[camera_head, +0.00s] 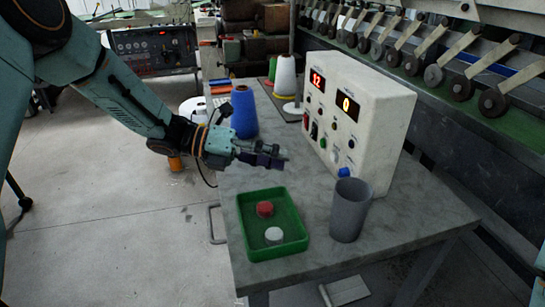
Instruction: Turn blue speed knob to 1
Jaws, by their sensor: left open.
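The blue speed knob (344,172) is a small blue cap low on the front of a cream control box (376,118). The box stands on the grey table and has two red displays, which seem to read 12 and 0, plus several other small knobs and switches. The knob's pointer setting is too small to read. My left gripper (284,158) reaches in from the left above the table. It is open, with nothing visible between its fingers, and is apart from the box, to the left of the blue knob. My right gripper does not show.
A green tray (248,240) with a red cap (264,209) and a white cap (273,236) lies at the table's front. A grey cup (349,210) stands right of it. A blue thread cone (243,112) stands behind my left gripper. Machinery lines the right side.

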